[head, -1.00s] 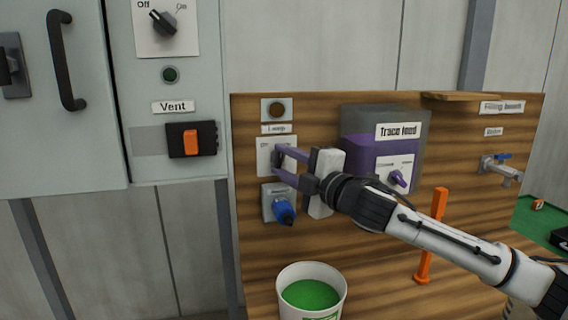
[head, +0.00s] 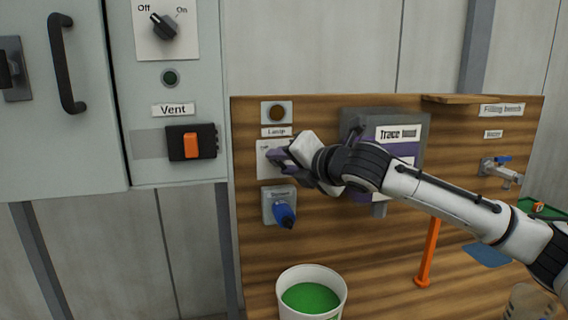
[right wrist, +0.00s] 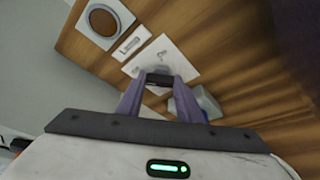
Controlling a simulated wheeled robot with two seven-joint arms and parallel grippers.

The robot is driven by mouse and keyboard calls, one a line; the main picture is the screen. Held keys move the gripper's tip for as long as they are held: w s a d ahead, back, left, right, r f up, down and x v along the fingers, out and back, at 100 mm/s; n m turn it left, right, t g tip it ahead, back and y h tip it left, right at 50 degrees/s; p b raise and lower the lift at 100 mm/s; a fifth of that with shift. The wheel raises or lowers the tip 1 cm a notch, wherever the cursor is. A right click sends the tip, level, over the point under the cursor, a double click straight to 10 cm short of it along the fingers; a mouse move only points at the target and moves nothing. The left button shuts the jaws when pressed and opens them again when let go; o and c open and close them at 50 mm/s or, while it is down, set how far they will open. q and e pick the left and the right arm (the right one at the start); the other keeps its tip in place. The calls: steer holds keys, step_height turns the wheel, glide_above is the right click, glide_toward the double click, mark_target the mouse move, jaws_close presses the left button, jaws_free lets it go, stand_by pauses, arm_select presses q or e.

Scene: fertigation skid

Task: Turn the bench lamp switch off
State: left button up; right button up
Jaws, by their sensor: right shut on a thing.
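The bench lamp switch is a dark knob (right wrist: 160,80) on a white plate (head: 263,160), under the label Lamp (head: 276,132) on the wooden panel. My right gripper (head: 278,157) is at this plate, with its purple fingers shut on the knob; it also shows in the right wrist view (right wrist: 159,88). In the head view the fingers hide most of the knob and part of the plate's lettering, so I cannot read its setting. A round brown lamp indicator (head: 277,112) sits above the label and looks unlit. My left gripper is not in view.
A blue knob or plug (head: 284,214) sticks out just below the switch. A bucket of green stuff (head: 311,298) stands below. The grey Trace feed box (head: 385,122) is behind my right arm. An orange handle (head: 428,255) and a tap (head: 498,170) are further right.

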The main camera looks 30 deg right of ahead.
steer(key=shift+n, duration=0.4)
stand_by(0.3)
steer(key=o, duration=1.1)
steer(key=shift+h, duration=0.3)
steer(key=b+v, duration=0.1)
steer(key=v, duration=0.9)
steer(key=shift+s+r, duration=0.15)
steer(key=shift+r, duration=0.05)
